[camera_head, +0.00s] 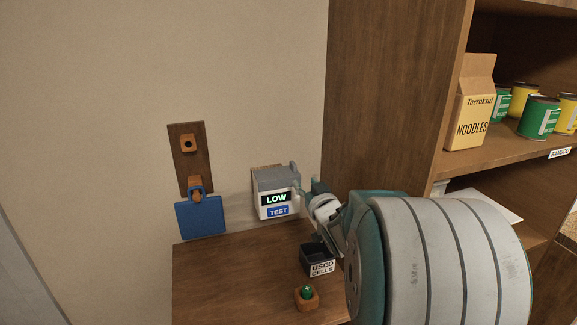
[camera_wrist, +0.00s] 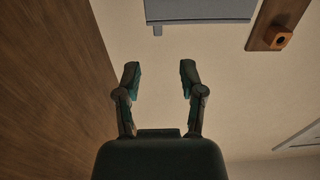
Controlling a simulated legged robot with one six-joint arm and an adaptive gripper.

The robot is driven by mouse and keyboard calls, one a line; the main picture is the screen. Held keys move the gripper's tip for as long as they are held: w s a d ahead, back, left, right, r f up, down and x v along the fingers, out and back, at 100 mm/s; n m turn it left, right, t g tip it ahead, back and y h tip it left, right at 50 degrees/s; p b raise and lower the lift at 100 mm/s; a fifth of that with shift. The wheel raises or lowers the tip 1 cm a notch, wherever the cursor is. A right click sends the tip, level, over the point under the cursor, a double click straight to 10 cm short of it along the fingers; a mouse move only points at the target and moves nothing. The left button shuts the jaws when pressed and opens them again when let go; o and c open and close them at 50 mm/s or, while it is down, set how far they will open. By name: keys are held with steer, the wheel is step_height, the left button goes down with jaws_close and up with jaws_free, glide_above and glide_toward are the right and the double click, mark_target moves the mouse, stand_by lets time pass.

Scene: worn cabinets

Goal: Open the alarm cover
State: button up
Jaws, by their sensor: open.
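The alarm (camera_head: 278,203) is a white box on the wall with a "LOW" display and a blue "TEST" label. Its grey cover (camera_head: 272,178) sits over the top, with a small tab at its right end. My gripper (camera_head: 308,187) is just right of the alarm, its fingers apart. In the wrist view my gripper (camera_wrist: 160,75) is open and empty. A grey panel, apparently the cover (camera_wrist: 200,9), shows at the top edge with a small tab, beyond the fingertips. I cannot tell in the head view whether a finger touches the alarm.
A blue tag (camera_head: 201,217) hangs from an orange peg on a wooden plate (camera_head: 181,158). Below, a wooden top (camera_head: 225,275) holds a black "USED CELLS" bin (camera_head: 320,261) and an orange holder (camera_head: 306,300) with a green item. A tall cabinet side (camera_head: 385,95) stands right.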

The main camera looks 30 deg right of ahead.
mark_target(296, 168)
steer(key=x, duration=0.9)
steer(key=shift+w+d+f, duration=0.1)
steer(key=shift+w+d, duration=0.2)
steer(key=shift+d, duration=0.05)
steer(key=shift+w, duration=0.6)
jaws_close()
